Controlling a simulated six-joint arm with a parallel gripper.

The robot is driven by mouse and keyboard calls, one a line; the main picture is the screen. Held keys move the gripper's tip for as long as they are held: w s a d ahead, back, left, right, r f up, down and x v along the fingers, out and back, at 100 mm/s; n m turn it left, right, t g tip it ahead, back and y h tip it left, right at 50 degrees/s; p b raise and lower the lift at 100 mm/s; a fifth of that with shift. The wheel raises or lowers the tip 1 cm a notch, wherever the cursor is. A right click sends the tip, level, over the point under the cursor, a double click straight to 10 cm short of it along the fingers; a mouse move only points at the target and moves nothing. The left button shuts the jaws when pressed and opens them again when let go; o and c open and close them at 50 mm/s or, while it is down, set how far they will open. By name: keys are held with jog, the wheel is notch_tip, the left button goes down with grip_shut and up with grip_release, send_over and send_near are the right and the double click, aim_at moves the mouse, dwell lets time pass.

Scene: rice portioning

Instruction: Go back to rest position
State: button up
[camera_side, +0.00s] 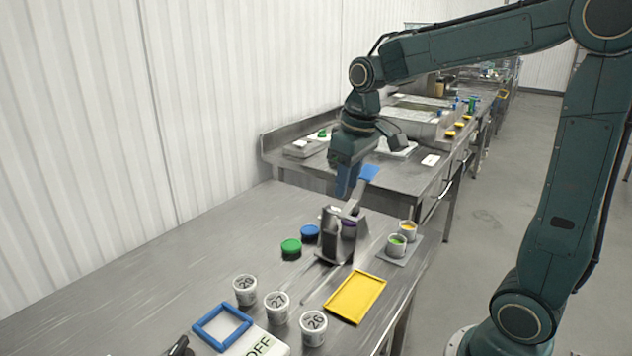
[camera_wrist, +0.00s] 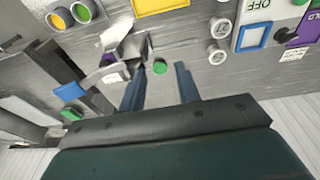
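My gripper (camera_side: 347,192) hangs above the near table, close to a grey metal holder (camera_side: 337,240). In the wrist view its two fingers (camera_wrist: 160,72) are spread apart with nothing between them. A tool with a blue handle (camera_side: 369,172) leans up out of the holder, beside my gripper. In the wrist view the blue handle (camera_wrist: 70,91) is left of the fingers, outside the gap. A green lid (camera_side: 291,247) and a blue lid (camera_side: 310,233) lie left of the holder. The green lid (camera_wrist: 160,67) shows between the fingertips, farther down on the table.
Two filled cups (camera_side: 396,246) stand at right. A corrugated wall (camera_side: 110,130) runs along the left. A second table lies behind.

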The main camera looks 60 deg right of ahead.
jog(key=s+a+t, duration=0.1)
jog(key=s+a, duration=0.2)
jog(key=s, duration=0.5)
jog(key=s+a+t, duration=0.2)
jog(key=s+a, duration=0.2)
jog(key=s, duration=0.4)
jog(key=shift+r+t, duration=0.3)
jog(key=shift+r, duration=0.05)
